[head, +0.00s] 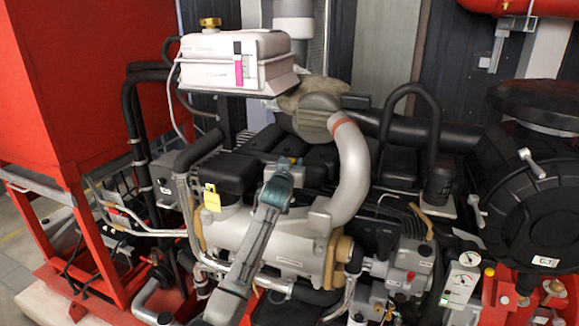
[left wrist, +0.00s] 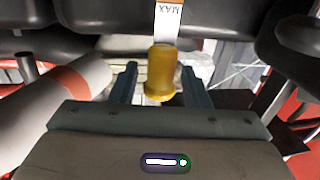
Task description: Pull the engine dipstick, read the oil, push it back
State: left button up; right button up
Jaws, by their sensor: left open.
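A yellow cylindrical piece (left wrist: 161,72), which looks like the dipstick handle, stands between the fingers in the left wrist view. A pale strip (left wrist: 168,20) marked MAX shows directly above it, with the letters upside down. My left gripper (left wrist: 158,84) is open, with one finger on each side of the yellow piece and gaps visible between. In the head view my left gripper (head: 287,163) is over the middle of the engine (head: 270,235), and the yellow piece cannot be made out there. My right gripper is not in view.
A pale curved pipe (head: 350,175) with a red band rises close right of my left gripper. A yellow tag (head: 212,197) hangs to its left. A white tank (head: 235,60) with a brass cap stands behind. A black round housing (head: 520,195) is at the right.

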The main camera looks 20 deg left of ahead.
pick_arm(q)
jog(key=shift+s+d+f+b, duration=0.15)
jog(key=shift+s+b, duration=0.2)
jog(key=shift+s, duration=0.2)
jog(key=b+v, duration=0.3)
jog(key=v, duration=0.6)
jog(key=shift+s+r+b, duration=0.2)
jog(key=shift+s+b, duration=0.15)
jog(key=shift+b, duration=0.05)
